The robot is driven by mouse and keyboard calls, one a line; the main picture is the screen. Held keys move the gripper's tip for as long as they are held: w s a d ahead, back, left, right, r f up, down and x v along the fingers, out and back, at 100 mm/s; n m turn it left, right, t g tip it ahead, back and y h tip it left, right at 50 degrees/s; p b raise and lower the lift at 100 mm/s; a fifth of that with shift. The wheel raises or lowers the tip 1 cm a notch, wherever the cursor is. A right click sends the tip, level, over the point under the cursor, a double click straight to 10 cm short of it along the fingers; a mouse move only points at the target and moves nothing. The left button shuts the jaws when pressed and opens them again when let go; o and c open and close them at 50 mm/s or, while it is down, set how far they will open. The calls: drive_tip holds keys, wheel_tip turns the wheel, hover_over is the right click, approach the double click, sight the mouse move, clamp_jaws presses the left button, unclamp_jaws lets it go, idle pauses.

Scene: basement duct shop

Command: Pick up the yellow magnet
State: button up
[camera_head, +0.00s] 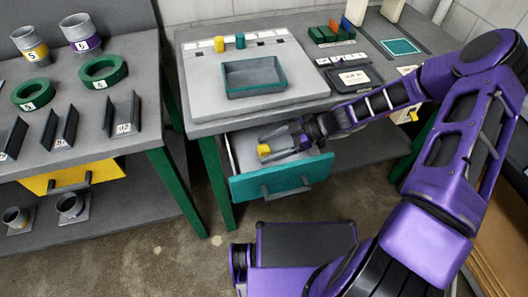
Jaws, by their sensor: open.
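A small yellow block (263,150), which looks like the yellow magnet, lies in the open teal-fronted drawer (284,179) under the right bench. My gripper (272,145) reaches into the drawer from the right. Its fingers are open and point left, with their tips close to the yellow block. I cannot tell whether they touch it or how far it sits between them. A yellow cylinder (219,44) stands on the bench top beside a teal cylinder (240,41).
The drawer's front panel and handle stick out below my gripper. The bench top (190,82) above holds a teal tray (229,84), a dark scale-like device (353,77) and colored blocks (331,33). A left bench carries rings and cans. Open floor lies between the benches.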

clamp_jaws()
drive_tip(key=shift+r, duration=0.1)
idle(0.3)
